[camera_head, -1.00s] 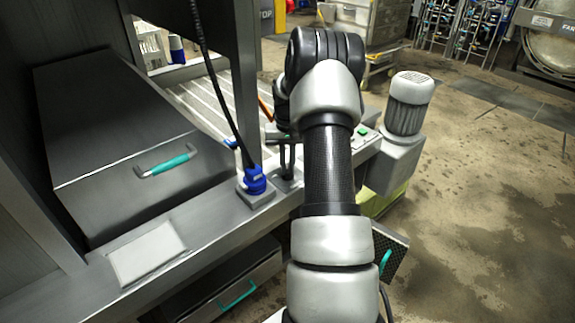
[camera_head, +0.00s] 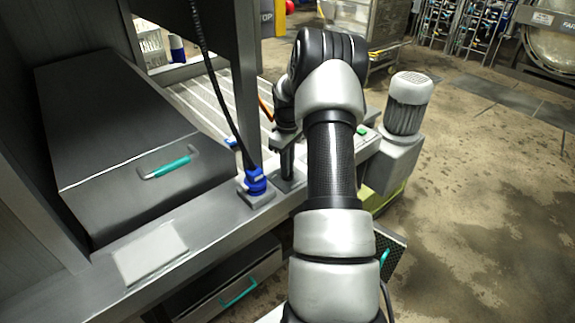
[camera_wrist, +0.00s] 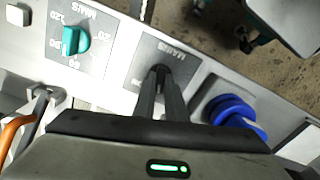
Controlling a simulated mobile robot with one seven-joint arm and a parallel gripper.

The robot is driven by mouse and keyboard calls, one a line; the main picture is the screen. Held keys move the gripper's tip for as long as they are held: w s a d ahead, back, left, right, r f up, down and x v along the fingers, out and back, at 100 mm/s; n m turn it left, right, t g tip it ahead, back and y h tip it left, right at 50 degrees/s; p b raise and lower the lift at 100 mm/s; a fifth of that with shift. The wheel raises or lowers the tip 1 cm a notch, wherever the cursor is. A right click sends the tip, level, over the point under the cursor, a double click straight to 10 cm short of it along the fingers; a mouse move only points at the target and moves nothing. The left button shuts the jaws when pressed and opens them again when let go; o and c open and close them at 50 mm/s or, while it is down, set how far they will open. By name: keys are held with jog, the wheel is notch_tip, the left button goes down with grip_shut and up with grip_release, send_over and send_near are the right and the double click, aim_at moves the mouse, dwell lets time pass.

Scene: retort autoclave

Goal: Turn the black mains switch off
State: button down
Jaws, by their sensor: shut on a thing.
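The black mains switch (camera_wrist: 160,70) sits on a dark square plate (camera_wrist: 178,52) with upside-down lettering in the wrist view. My gripper (camera_wrist: 160,82) is over this plate, with its two dark fingers close together on the switch. The fingers hide most of the switch, so I cannot tell which way it points. In the head view my gripper (camera_head: 286,172) reaches down to the plate on the steel ledge, just right of the blue plug, and my arm partly blocks the view.
The blue plug (camera_head: 256,182) with its black cable stands beside the switch. A teal dial (camera_wrist: 75,40) is on the other side. An orange handle (camera_wrist: 14,130) is near my gripper. A grey motor (camera_head: 407,103) stands right of the ledge.

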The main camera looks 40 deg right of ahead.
jog(key=n+p, duration=0.1)
jog(key=n, duration=0.4)
jog(key=shift+n, duration=0.3)
dwell(0.4)
jog(key=c, duration=1.8)
grip_release()
jog(key=shift+r, duration=0.1)
notch_tip(320, 180, up, 17)
jog(key=p, duration=0.1)
jog(key=shift+r, duration=0.2)
